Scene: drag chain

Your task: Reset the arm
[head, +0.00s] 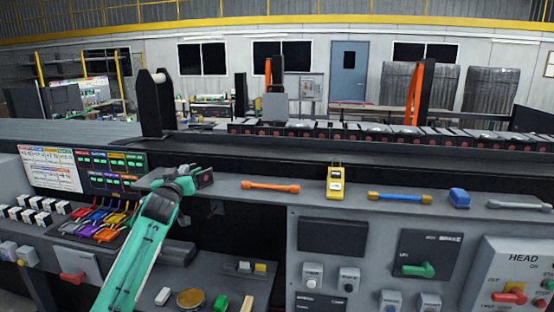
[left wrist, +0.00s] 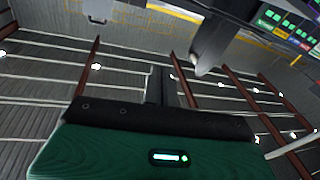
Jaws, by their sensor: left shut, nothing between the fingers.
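My left arm comes in from the lower left of the head view, green and white. Its dark left gripper (head: 205,177) is at the edge of the console shelf, left of the orange tool. It is shut with nothing held. In the left wrist view, the green wrist body fills the bottom, and the camera looks up toward the roof. The fingertips are not clear there. My right arm and gripper are not in view. A long row of dark chain-like links (head: 390,133) lies across the line behind the shelf.
On the shelf lie an orange tool (head: 270,186), a yellow meter (head: 335,183), a blue and yellow tool (head: 399,197) and a blue block (head: 459,197). Coloured levers (head: 100,220) sit left of my arm. A black post (head: 155,105) stands behind. Switch panels (head: 430,255) fill the lower right.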

